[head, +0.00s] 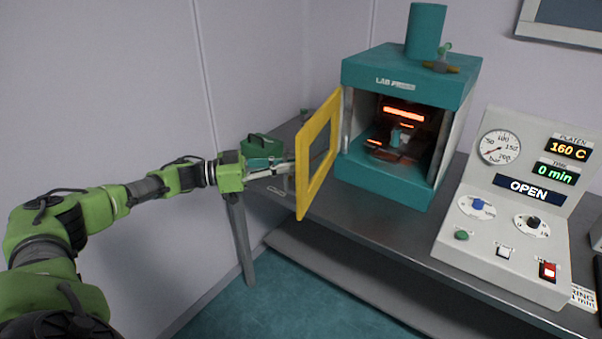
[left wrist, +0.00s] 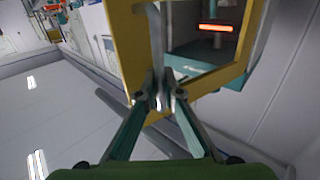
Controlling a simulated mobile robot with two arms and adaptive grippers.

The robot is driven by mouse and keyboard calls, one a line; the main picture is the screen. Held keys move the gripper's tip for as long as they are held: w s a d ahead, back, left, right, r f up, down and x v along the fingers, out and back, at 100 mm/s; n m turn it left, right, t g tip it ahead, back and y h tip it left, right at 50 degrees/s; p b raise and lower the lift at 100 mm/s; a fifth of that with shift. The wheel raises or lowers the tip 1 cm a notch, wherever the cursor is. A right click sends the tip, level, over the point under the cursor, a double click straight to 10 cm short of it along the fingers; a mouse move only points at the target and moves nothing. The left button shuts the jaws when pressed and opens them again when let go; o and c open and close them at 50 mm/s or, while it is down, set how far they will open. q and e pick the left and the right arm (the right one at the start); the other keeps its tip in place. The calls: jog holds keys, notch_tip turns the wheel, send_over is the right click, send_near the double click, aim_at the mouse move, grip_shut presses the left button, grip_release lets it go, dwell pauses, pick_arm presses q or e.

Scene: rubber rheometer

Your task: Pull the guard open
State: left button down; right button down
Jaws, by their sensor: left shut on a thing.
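The guard (head: 312,187) is a yellow frame with a window. It stands swung out from the left side of the teal press (head: 385,178), and the press front is uncovered, with glowing orange platens (head: 403,114) inside. My left gripper (head: 290,160) is at the guard's outer side. In the left wrist view the fingers (left wrist: 159,98) are shut on a grey upright handle (left wrist: 158,45) in front of the yellow guard frame (left wrist: 125,40). The right gripper is in neither view.
A control console (head: 515,205) stands right of the press; its displays read 160 C, 0 min and OPEN. A green box (head: 262,146) sits at the bench's left end, behind my left gripper. The bench (head: 375,222) has bare room in front of the press. A wall rises behind.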

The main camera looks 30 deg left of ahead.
pick_arm(q)
jog(key=shift+s+a+f, duration=0.1)
jog(key=shift+s+a, duration=0.05)
jog(key=shift+a, duration=0.95)
jog(key=c, duration=2.2)
grip_release()
jog(key=shift+a, duration=0.1)
jog(key=v, duration=1.2)
